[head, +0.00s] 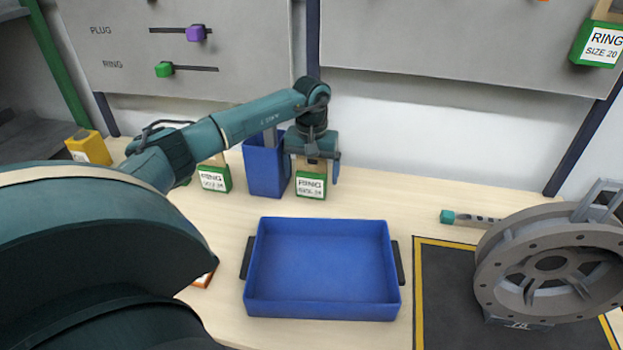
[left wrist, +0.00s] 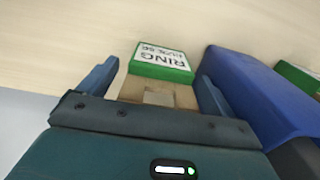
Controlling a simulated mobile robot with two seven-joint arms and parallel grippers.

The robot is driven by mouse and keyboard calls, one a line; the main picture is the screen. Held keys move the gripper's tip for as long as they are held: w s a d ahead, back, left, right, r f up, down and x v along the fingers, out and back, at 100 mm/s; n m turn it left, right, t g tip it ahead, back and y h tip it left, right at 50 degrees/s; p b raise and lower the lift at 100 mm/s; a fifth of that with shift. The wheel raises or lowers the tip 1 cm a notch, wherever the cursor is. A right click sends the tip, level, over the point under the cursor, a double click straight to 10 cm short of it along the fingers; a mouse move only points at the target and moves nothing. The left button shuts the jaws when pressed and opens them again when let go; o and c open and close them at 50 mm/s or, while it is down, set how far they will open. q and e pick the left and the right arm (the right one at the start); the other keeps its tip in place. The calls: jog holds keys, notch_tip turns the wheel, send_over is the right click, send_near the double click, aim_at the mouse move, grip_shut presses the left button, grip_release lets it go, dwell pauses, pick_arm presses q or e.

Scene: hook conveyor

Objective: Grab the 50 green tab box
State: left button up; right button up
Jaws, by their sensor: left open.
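A box with a green tab and a white RING label (head: 310,187) stands on the table right of the blue bin; its size number is too small to read surely. My left gripper (head: 313,163) is over this box from above, open. In the left wrist view the green tab (left wrist: 163,62) shows, with the tan box body between the two open fingers (left wrist: 160,90), with no clear grip on it. A second green RING box (head: 214,178) stands left of the bin, partly behind my arm. My right gripper is not in view.
A tall blue bin (head: 263,168) stands close beside the gripper; it also shows in the left wrist view (left wrist: 262,95). An empty blue tray (head: 320,306) lies in front. A yellow box (head: 90,148) is at left, a grey wheel-like part (head: 490,275) at right.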

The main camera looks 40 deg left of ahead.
pick_arm(q)
jog(key=shift+f, duration=0.15)
jog(key=c, duration=1.1)
